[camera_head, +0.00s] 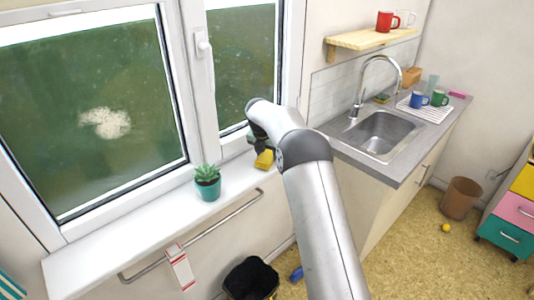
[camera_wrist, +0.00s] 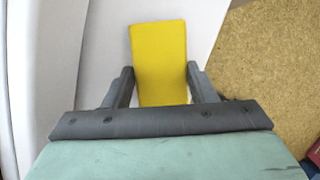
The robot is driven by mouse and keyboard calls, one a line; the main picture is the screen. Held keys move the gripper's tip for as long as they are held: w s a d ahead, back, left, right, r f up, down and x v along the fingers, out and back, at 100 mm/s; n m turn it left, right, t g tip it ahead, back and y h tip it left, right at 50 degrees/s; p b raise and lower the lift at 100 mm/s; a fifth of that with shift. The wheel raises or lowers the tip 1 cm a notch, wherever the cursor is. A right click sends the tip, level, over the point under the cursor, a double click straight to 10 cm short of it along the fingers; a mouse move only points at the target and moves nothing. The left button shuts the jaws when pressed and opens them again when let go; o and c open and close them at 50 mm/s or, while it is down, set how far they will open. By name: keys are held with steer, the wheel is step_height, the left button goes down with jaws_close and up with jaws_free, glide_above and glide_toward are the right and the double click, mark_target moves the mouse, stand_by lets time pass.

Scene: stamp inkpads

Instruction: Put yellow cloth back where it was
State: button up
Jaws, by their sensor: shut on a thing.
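The yellow cloth (camera_head: 264,159) shows as a small folded block at the right part of the windowsill, just below my gripper (camera_head: 259,147). In the wrist view the yellow cloth (camera_wrist: 159,50) is a flat yellow rectangle between the two dark fingers of my gripper (camera_wrist: 161,72). My gripper is shut on it. The white sill (camera_head: 130,225) lies behind and below the cloth. I cannot tell whether the cloth touches the sill. My arm hides part of the gripper in the head view.
A potted plant (camera_head: 207,184) stands on the sill to the left. A rail (camera_head: 232,215) below the sill holds a white-and-red cloth (camera_head: 180,268). The sink (camera_head: 385,133) and counter are to the right. A black bin (camera_head: 250,278) stands on the floor. The sill's left part is clear.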

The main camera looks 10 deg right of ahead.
steer(key=shift+f, duration=0.3)
steer(key=shift+f, duration=0.1)
steer(key=o, duration=0.9)
steer(key=shift+o, duration=0.2)
